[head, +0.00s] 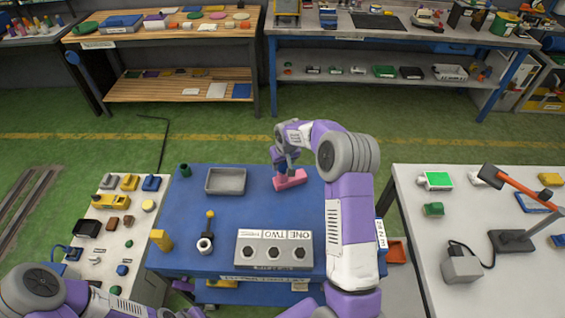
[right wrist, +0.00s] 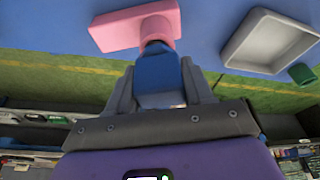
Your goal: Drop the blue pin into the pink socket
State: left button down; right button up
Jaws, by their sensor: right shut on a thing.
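The pink socket (head: 290,179) lies on the blue table top near its far edge. In the right wrist view the pink socket (right wrist: 115,32) is a flat block with a raised round collar. My right gripper (head: 286,168) is over the socket. In the right wrist view my right gripper (right wrist: 160,88) is shut on the blue pin (right wrist: 158,72). The pin's narrower end meets the collar; I cannot tell how deep it sits inside. My left arm shows at the lower left of the head view, but its fingers are not clear.
A grey tray (head: 226,181) and a green cup (head: 185,170) stand left of the socket. Side tables stand left and right.

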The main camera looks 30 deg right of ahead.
aim_at(284, 171)
jog(key=shift+f+b, duration=0.5)
jog(key=shift+f, duration=0.15)
jog(key=o, duration=1.2)
jog(key=shift+o, duration=0.2)
jog(key=shift+v, duration=3.75)
